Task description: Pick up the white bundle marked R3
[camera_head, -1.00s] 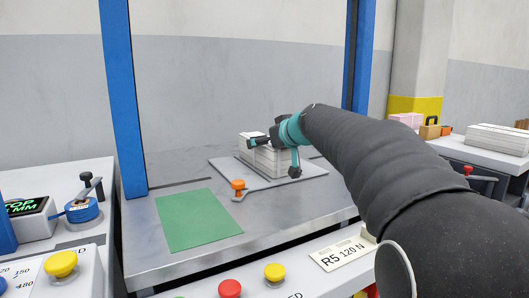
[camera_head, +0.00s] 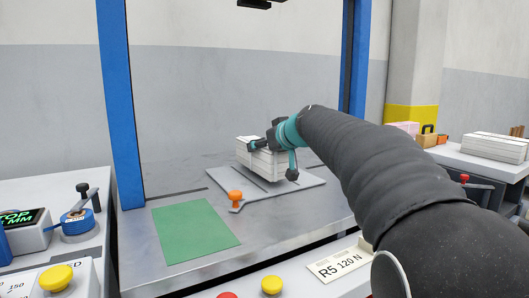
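The white bundle (camera_head: 262,161), a stack of white sheets, is at the middle of the press bed. My gripper (camera_head: 275,152) has one finger at its far left side and one at its near right side, and is shut on it. The bundle appears held slightly above the grey plate (camera_head: 309,187), with a dark shadow under its lower edge. No R3 mark on it is readable from here. The gripper body hides part of its top and right side.
Blue posts (camera_head: 120,110) stand either side of the bed. An orange knob (camera_head: 236,196) is at the plate's front left, and a green sheet (camera_head: 194,231) lies left of it. A label (camera_head: 340,260) reads R5 120 N. Another white stack (camera_head: 495,146) stands at right.

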